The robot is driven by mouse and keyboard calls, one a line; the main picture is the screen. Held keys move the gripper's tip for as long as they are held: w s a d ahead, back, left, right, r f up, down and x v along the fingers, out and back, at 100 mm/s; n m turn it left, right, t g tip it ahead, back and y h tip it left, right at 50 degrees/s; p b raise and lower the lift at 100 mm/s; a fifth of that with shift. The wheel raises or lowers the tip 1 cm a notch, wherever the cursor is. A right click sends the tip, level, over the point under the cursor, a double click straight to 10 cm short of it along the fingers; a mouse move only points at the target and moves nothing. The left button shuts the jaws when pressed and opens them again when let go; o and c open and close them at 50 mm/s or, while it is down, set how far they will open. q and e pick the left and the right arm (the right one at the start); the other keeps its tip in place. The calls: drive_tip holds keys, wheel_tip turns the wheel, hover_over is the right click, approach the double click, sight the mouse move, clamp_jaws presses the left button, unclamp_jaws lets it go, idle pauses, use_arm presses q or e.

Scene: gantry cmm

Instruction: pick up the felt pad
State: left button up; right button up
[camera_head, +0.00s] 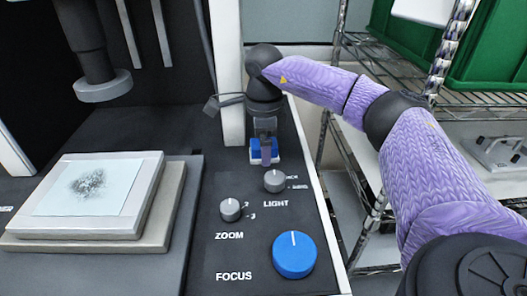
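A small blue block with a white layer, which looks like the felt pad (256,154), sits at the back of the dark control panel, behind the LIGHT knob. My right gripper (266,153) points down right at it, with a finger in front of the block hiding its middle. I cannot tell whether the fingers are closed on it or only around it. My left gripper is not in view.
A grey stage plate (152,205) at left carries a pale sheet (85,188) with a dark smudge. A grey cylinder (103,88) hangs above it. A LIGHT knob (274,181), ZOOM knob (230,209) and blue FOCUS knob (294,254) stand nearby. A wire rack (487,98) is at right.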

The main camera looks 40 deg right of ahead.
drive_tip(key=c, duration=1.1)
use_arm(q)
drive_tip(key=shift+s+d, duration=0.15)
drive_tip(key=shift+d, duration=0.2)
use_arm(e)
drive_tip(key=shift+o, duration=0.2)
drive_tip(key=shift+r, duration=0.2)
wheel_tip(320, 180, up, 7)
drive_tip(key=p, duration=0.3)
drive_tip(key=shift+f, duration=0.15)
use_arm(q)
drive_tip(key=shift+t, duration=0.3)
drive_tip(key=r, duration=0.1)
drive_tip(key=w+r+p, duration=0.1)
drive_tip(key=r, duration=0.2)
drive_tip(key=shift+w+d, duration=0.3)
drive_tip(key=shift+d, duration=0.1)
use_arm(e)
drive_tip(key=s+a, duration=1.1)
drive_tip(key=s, duration=0.2)
drive_tip(key=shift+s+a, duration=0.3)
drive_tip(key=shift+s, duration=0.1)
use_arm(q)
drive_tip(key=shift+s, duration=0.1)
